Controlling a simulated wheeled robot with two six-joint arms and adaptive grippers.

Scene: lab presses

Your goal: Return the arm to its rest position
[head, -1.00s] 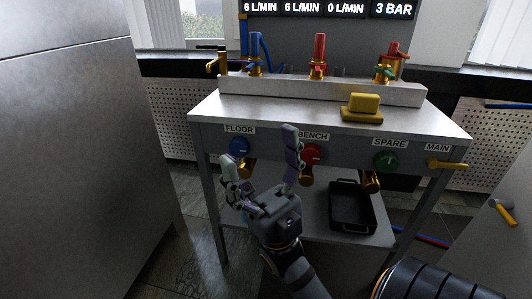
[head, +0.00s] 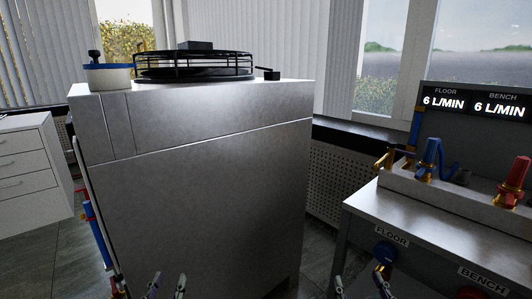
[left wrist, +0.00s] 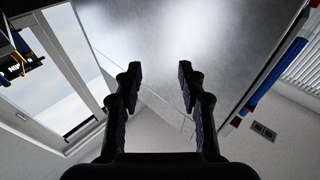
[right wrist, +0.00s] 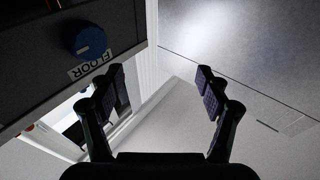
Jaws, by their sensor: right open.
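My left gripper (head: 166,287) shows at the bottom edge of the head view, in front of the large grey cabinet. Its fingers are apart with nothing between them, as the left wrist view (left wrist: 158,88) shows. My right gripper (head: 361,287) is at the bottom of the head view, left of the blue FLOOR knob (head: 385,253). It is open and empty in the right wrist view (right wrist: 162,82), where the FLOOR knob (right wrist: 90,41) is at upper left, apart from the fingers. Most of both arms is out of view.
The grey cabinet (head: 200,190) fills the middle, with a round black guard (head: 195,66) and a white pot (head: 108,77) on top. The valve bench (head: 440,215) stands at right under displays reading 6 L/MIN. White drawers (head: 30,175) stand at far left. Floor shows between cabinet and bench.

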